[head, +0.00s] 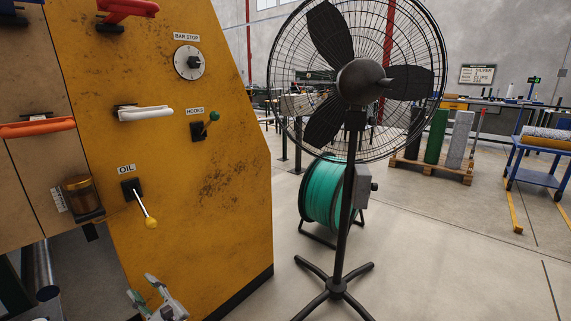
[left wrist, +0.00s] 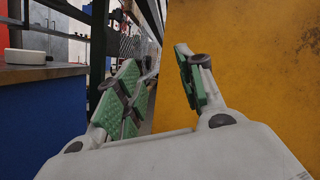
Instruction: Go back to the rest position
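My left gripper (head: 157,301) shows at the bottom edge of the head view, low in front of the yellow machine panel (head: 235,230). In the left wrist view its two green-padded fingers (left wrist: 163,80) stand apart with nothing between them, so it is open and empty. The yellow panel (left wrist: 250,60) fills the right side of that view. The gripper is below the oil lever (head: 145,208) with its yellow knob, apart from it. My right gripper is not in view.
A black pedestal fan (head: 360,80) stands right of the machine, with a green hose reel (head: 322,195) behind it. A blue cart (head: 540,165) is at the far right. The floor (head: 450,260) right of the fan is clear.

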